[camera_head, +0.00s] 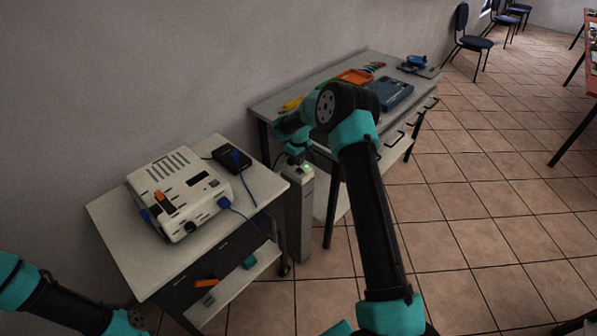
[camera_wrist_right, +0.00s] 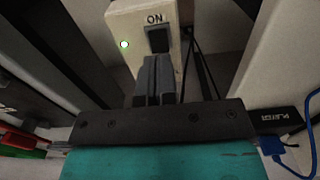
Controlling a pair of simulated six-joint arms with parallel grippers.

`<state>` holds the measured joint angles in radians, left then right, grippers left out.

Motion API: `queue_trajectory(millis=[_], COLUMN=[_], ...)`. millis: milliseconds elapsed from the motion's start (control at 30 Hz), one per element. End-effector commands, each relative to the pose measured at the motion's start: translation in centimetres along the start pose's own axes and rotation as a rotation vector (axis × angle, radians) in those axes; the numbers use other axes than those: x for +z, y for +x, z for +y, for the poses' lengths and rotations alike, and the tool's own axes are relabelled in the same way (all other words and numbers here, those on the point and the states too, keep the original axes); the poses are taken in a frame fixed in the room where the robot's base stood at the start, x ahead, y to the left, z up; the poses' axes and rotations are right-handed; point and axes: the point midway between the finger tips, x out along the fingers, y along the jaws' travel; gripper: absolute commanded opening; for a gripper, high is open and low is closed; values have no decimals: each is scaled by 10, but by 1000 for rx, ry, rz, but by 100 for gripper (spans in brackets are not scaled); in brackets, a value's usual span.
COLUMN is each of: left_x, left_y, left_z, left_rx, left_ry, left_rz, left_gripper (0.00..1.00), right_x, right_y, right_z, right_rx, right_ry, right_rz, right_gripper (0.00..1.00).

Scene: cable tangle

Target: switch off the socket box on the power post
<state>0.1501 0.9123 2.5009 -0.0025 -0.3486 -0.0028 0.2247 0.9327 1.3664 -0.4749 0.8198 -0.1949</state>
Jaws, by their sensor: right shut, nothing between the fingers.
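The power post (camera_head: 300,215) is a grey column between the white cart and the workbench. The socket box (camera_head: 299,169) sits on its top with a green light lit. In the right wrist view the socket box (camera_wrist_right: 118,22) is cream, with a black switch (camera_wrist_right: 158,39) under the word ON and a lit green light (camera_wrist_right: 124,44). My right gripper (camera_head: 297,157) is over the box; in the wrist view its fingers (camera_wrist_right: 155,65) are shut and empty, just below the switch. I cannot tell if they touch it. My left arm shows at the lower left, its gripper out of frame.
A white cart (camera_head: 108,213) carries a cream device (camera_head: 180,190) with blue cables and a black box (camera_head: 232,160). Behind the post is a workbench (camera_head: 262,108) with tools and a blue case (camera_head: 388,95). The tiled floor at right is open.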

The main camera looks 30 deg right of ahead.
Motion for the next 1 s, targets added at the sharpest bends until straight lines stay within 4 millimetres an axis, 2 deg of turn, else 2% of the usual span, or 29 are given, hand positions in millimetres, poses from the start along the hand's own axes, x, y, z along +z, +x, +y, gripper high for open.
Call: queue_trajectory(millis=[1000], left_x=[0], left_y=[0], left_z=[0], left_rx=[0], left_ry=[0], left_rz=[0], left_gripper=[38], right_x=[0], right_y=[12], right_z=[0], right_rx=[0], right_ry=[0], right_rz=[0], right_gripper=[0])
